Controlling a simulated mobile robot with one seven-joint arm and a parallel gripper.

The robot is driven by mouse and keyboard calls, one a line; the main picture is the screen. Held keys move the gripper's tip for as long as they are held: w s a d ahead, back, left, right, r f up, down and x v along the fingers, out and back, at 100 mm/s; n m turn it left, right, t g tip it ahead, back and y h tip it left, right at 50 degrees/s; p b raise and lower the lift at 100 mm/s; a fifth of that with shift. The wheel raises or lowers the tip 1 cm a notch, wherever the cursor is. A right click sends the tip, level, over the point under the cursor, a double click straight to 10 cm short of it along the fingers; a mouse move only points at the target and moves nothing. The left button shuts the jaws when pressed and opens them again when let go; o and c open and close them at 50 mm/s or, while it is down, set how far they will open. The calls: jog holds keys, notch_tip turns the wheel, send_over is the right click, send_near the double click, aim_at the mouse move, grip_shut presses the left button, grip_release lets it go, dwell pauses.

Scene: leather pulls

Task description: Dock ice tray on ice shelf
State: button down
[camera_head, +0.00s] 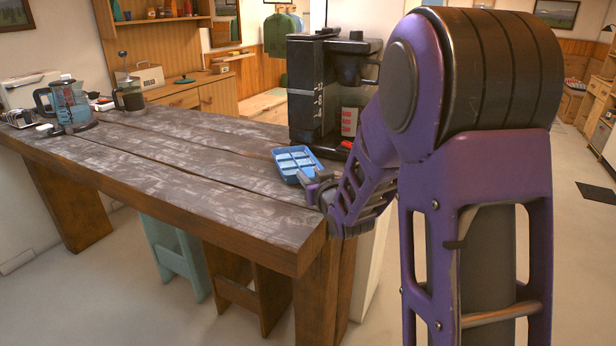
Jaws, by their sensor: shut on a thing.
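The blue ice tray (291,154), with pale blue square compartments, is near the right end of the wooden counter, in front of the black machine. My gripper (312,184) is at the tray's near right edge and is shut on it. The purple arm reaches in from the right and hides part of the grip. The tray looks slightly tilted; I cannot tell whether it touches the counter. I cannot make out which surface is the ice shelf.
The middle of the counter (190,150) is clear.

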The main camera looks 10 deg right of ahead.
jog(key=shift+f, duration=0.1)
jog(key=c, duration=0.5)
grip_release()
